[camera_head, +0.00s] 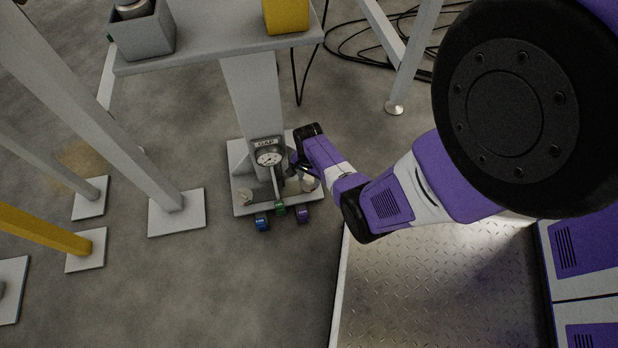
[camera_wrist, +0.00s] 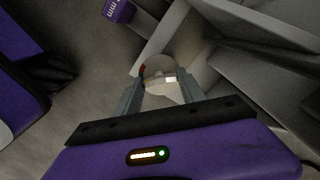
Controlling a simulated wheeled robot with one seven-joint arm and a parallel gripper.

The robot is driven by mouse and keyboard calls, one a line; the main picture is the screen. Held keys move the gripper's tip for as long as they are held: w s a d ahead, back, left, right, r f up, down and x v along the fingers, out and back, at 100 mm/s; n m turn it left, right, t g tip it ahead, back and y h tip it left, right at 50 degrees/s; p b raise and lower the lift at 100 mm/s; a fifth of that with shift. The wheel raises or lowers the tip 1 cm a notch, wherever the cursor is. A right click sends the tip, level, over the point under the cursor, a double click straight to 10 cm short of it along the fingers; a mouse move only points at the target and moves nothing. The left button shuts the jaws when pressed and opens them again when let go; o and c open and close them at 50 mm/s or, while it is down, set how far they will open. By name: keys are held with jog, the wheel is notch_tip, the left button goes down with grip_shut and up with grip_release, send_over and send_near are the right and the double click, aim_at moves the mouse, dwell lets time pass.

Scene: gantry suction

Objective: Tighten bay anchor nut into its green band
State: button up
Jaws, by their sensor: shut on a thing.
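A round pale anchor nut (camera_wrist: 158,68) sits between my two fingers in the wrist view, with a small red mark on its left edge and a light mark in front. My gripper (camera_wrist: 162,84) is shut on it. In the head view my gripper (camera_head: 301,174) is low at the right side of the column's base plate (camera_head: 240,165), and the nut (camera_head: 309,183) shows partly beside it.
Another round fitting (camera_head: 245,198) is on the plate's left. The column (camera_head: 253,100) carries a shelf (camera_head: 215,52) above. Grey legs stand left; cables lie behind.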

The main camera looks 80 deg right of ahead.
aim_at(309, 180)
jog(key=o, duration=1.4)
jog(key=shift+c, duration=0.2)
notch_tip(309, 180, up, 8)
jog(key=p, duration=0.5)
jog(key=shift+f, duration=0.1)
